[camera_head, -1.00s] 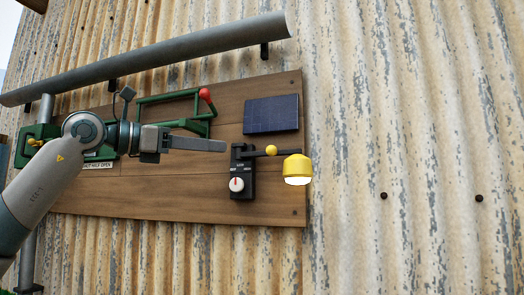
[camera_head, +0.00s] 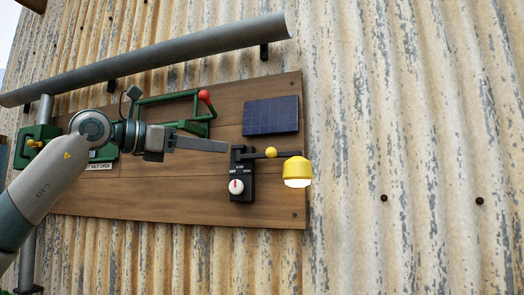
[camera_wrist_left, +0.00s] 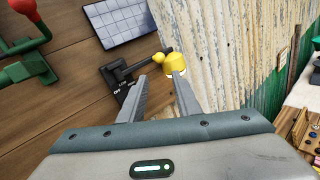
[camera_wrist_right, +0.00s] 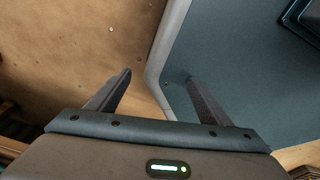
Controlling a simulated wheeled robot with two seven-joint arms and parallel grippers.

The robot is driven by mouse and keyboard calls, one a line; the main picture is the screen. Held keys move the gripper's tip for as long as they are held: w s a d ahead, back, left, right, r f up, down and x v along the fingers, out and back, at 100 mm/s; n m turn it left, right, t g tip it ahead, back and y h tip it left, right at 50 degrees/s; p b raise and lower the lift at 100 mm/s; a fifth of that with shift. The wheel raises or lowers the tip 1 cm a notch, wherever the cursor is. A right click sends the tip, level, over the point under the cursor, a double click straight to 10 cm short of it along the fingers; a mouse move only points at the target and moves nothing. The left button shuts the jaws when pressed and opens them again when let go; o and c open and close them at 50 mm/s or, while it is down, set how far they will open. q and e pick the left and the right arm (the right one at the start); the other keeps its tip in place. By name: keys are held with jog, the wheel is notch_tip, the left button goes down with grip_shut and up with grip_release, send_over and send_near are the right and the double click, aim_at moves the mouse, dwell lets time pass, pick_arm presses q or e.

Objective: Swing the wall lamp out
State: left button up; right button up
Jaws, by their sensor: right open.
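The wall lamp has a yellow shade (camera_head: 297,172), lit underneath, on a dark arm with a yellow ball knob (camera_head: 271,152). The arm stretches right from a black bracket (camera_head: 239,165) on the wooden board. My left gripper (camera_head: 226,147) points right, its fingertips left of the ball knob and apart from it. In the left wrist view its fingers (camera_wrist_left: 160,68) are spread and empty. The ball knob (camera_wrist_left: 159,57) shows beyond the gap, and the right finger partly covers the shade (camera_wrist_left: 180,72). My right gripper (camera_wrist_right: 158,80) is open and empty, outside the head view.
A solar panel (camera_head: 271,116) is above the lamp arm. A white dial (camera_head: 236,187) is below the bracket. A green frame with a red ball (camera_head: 204,96) rises behind my left gripper. A grey pipe (camera_head: 160,58) crosses above. Right of the lamp is bare corrugated wall.

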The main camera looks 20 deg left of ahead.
pick_arm(q)
jog(key=p+x, duration=0.6)
jog(key=x, duration=0.8)
jog(key=shift+w, duration=0.3)
pick_arm(e)
notch_tip(320, 180, up, 6)
jog(key=s, duration=0.1)
jog(key=shift+s+d+g, duration=0.3)
jog(key=shift+d, duration=0.15)
pick_arm(q)
jog(key=shift+d, duration=0.1)
grip_shut()
